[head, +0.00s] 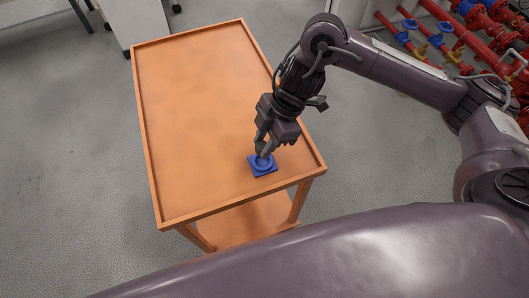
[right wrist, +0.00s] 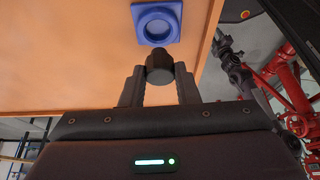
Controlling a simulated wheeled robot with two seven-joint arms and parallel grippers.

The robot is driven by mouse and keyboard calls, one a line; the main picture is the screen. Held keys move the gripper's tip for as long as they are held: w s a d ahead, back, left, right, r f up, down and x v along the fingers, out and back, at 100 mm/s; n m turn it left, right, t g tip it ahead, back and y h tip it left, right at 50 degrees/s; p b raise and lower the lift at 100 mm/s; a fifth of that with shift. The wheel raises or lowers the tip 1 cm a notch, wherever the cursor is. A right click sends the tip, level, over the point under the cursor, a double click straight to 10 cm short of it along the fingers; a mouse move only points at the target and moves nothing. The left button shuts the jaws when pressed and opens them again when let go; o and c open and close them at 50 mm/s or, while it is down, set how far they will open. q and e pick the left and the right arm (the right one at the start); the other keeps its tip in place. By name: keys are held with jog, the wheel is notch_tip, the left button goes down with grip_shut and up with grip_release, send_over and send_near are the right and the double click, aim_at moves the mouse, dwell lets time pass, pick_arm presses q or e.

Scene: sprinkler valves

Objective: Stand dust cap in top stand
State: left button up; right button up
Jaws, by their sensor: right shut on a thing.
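A blue square stand (head: 263,170) with a raised round ring lies on the orange table near its front right corner. It also shows at the top of the right wrist view (right wrist: 144,35), with its ring opening empty in the part I see. My right gripper (head: 263,149) is over the stand in the head view, pointing down. In the right wrist view its fingers (right wrist: 160,84) are shut on a dark round dust cap (right wrist: 159,65). The cap appears just beside the ring in that view, and I cannot tell the height gap. My left gripper is out of view.
The orange table (head: 198,95) has a raised rim, a lower shelf, and is otherwise bare. Red pipes with blue and yellow valves (head: 450,35) stand at the upper right. A white cabinet (head: 140,20) is beyond the table's far left.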

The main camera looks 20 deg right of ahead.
jog(key=shift+f+b, duration=0.3)
jog(key=shift+f, duration=2.05)
jog(key=shift+f, duration=0.1)
jog(key=o, duration=1.1)
jog(key=p+v, duration=0.2)
jog(key=v, duration=1)
jog(key=shift+s, duration=0.1)
